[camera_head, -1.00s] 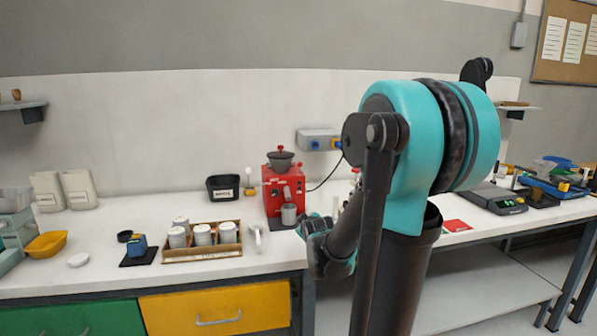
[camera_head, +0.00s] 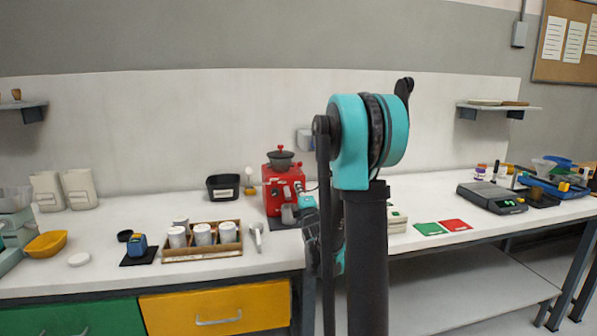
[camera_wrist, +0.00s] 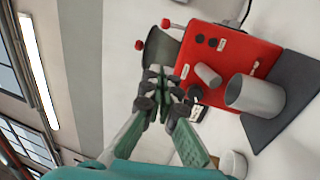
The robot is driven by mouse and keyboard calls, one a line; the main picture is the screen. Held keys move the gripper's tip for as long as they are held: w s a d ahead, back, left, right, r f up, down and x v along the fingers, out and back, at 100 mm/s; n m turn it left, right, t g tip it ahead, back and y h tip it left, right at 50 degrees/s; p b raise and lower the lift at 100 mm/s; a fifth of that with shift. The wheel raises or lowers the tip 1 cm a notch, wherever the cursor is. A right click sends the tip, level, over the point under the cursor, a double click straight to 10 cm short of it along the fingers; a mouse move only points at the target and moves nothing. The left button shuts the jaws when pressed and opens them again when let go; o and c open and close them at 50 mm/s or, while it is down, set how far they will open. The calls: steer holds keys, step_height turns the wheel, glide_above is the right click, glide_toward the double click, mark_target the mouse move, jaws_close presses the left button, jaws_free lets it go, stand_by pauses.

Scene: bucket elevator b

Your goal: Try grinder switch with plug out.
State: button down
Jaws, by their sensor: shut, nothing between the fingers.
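The red grinder (camera_head: 277,192) with its dark hopper (camera_head: 281,160) stands on the bench. In the wrist view its red body (camera_wrist: 238,70) appears turned sideways, with the hopper (camera_wrist: 160,48), dark round parts, a grey spout (camera_wrist: 208,75) and a grey cup (camera_wrist: 254,95). My gripper (camera_wrist: 165,78) is shut and empty, its fingertips in front of the hopper and body edge; contact is unclear. In the head view my arm largely hides the gripper. Part of a dark cord (camera_wrist: 245,10) shows.
Left of the grinder are a black bin (camera_head: 222,188), a wooden tray (camera_head: 203,252) of white containers and a light scoop (camera_head: 257,236). Green (camera_head: 430,229) and red (camera_head: 456,225) cards and a scale (camera_head: 491,197) lie right.

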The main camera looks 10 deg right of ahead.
steer(key=shift+w, duration=0.1)
steer(key=d+x, duration=0.3)
steer(key=x, duration=0.9)
steer(key=shift+w, duration=0.3)
steer(key=shift+r, duration=0.15)
steer(key=shift+w+r, duration=1.1)
steer(key=shift+w, duration=0.1)
steer(key=shift+a, duration=0.1)
